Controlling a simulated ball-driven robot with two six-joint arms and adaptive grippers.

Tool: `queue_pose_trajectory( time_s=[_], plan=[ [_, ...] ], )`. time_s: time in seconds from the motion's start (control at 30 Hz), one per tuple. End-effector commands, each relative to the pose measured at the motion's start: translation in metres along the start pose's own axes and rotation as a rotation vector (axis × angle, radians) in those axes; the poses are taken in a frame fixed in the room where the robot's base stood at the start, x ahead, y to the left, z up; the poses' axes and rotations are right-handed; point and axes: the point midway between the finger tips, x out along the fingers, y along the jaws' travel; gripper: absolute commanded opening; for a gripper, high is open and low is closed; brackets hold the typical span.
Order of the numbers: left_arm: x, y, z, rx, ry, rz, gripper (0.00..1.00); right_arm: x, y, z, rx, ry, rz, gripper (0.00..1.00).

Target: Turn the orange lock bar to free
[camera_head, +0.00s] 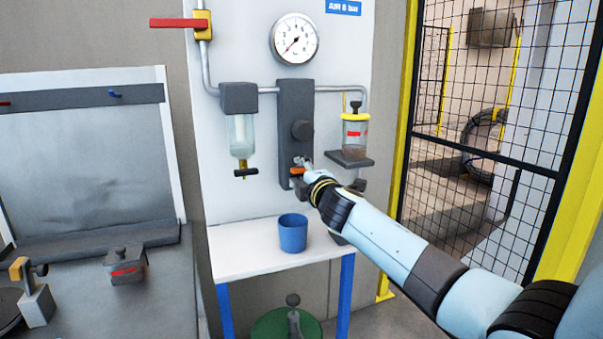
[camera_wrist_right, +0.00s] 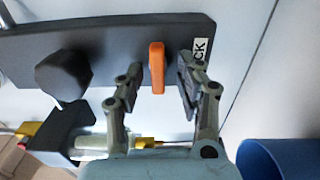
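The orange lock bar (camera_head: 297,170) sits low on the dark upright block (camera_head: 296,105) of the wall panel. In the right wrist view the orange lock bar (camera_wrist_right: 157,67) stands out from the dark block (camera_wrist_right: 110,45). My right gripper (camera_head: 305,163) is at the bar. In the wrist view its two fingers are apart, one on each side of the bar, with a gap visible on both sides. A white label ending in "CK" (camera_wrist_right: 200,50) is partly hidden by a finger. My left gripper is not in view.
A black knob (camera_head: 302,130) is above the bar. A clear filter bowl (camera_head: 241,138) hangs left, and a jar (camera_head: 355,135) on a bracket is right. A blue cup (camera_head: 293,233) stands on the white shelf (camera_head: 235,250) below. A mesh fence (camera_head: 480,120) is right.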

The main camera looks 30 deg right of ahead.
Motion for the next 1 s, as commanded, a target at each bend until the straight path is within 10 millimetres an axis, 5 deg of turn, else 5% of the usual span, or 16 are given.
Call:
queue_pose_trajectory(
  time_s=[0.33, 0.7, 1.0],
  plan=[
    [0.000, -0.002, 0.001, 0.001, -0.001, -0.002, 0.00, -0.012, 0.000, 0.000, 0.000, 0.000, 0.002, 0.37],
    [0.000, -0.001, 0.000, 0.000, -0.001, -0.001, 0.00, -0.091, -0.001, 0.000, -0.001, 0.001, -0.001, 0.37],
    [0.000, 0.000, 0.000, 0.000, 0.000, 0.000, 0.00, -0.120, 0.000, 0.000, 0.000, 0.001, 0.001, 0.37]
  ],
)
